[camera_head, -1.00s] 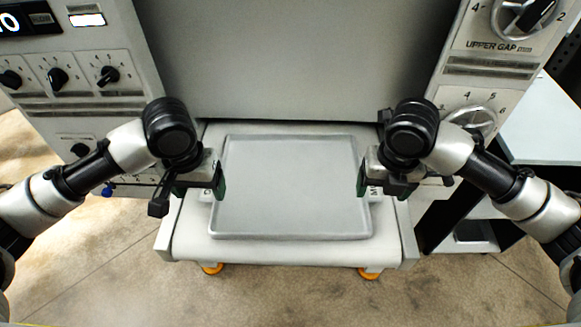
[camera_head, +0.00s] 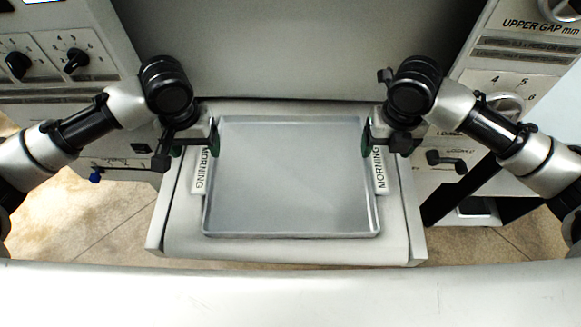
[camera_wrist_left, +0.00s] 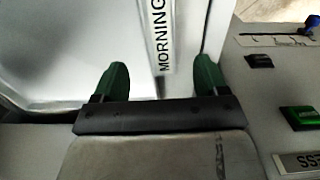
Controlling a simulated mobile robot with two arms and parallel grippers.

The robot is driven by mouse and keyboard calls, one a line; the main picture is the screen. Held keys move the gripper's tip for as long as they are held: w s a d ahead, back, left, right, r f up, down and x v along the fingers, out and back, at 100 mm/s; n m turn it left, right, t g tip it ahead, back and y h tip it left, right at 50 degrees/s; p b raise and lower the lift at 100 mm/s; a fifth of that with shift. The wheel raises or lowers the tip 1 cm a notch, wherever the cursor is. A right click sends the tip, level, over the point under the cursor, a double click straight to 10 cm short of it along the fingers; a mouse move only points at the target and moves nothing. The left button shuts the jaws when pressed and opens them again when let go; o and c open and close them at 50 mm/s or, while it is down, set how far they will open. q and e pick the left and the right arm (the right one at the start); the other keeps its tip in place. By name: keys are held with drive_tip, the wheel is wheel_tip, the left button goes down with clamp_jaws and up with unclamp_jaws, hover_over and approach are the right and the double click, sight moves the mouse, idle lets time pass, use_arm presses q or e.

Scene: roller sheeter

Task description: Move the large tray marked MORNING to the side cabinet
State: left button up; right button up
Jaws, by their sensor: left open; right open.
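The large grey tray (camera_head: 290,180) lies flat on the pale bed of the machine, and it looks empty. A white MORNING label (camera_head: 200,171) is at its left side and another MORNING label (camera_head: 380,168) at its right. My left gripper (camera_head: 214,138) is open at the tray's left edge, towards the far corner. In the left wrist view its two green fingers (camera_wrist_left: 161,76) stand apart on either side of the labelled edge (camera_wrist_left: 160,40). My right gripper (camera_head: 368,139) is open at the right edge. Whether either touches the tray is unclear.
Control panels with knobs flank the bed, one left (camera_head: 50,62) and one right (camera_head: 515,75). The machine's grey front (camera_head: 300,50) rises behind the tray. A lever (camera_head: 446,160) sticks out at right. A dark-framed stand with a shelf (camera_head: 475,208) is partly visible there.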

sight(204, 166)
use_arm(q)
drive_tip(key=f, duration=0.6)
drive_tip(key=shift+s+f, duration=0.25)
use_arm(e)
drive_tip(key=f, duration=0.6)
drive_tip(key=shift+s+f, duration=0.25)
use_arm(q)
drive_tip(key=shift+w+f, duration=0.15)
drive_tip(key=shift+f, duration=0.3)
use_arm(e)
drive_tip(key=shift+w+f, duration=0.15)
drive_tip(key=shift+f, duration=0.3)
use_arm(q)
drive_tip(key=shift+c, duration=0.9)
use_arm(e)
drive_tip(key=shift+c, duration=0.9)
use_arm(q)
clamp_jaws()
use_arm(e)
clamp_jaws()
use_arm(q)
drive_tip(key=shift+r, duration=0.1)
use_arm(e)
drive_tip(key=shift+r, duration=0.1)
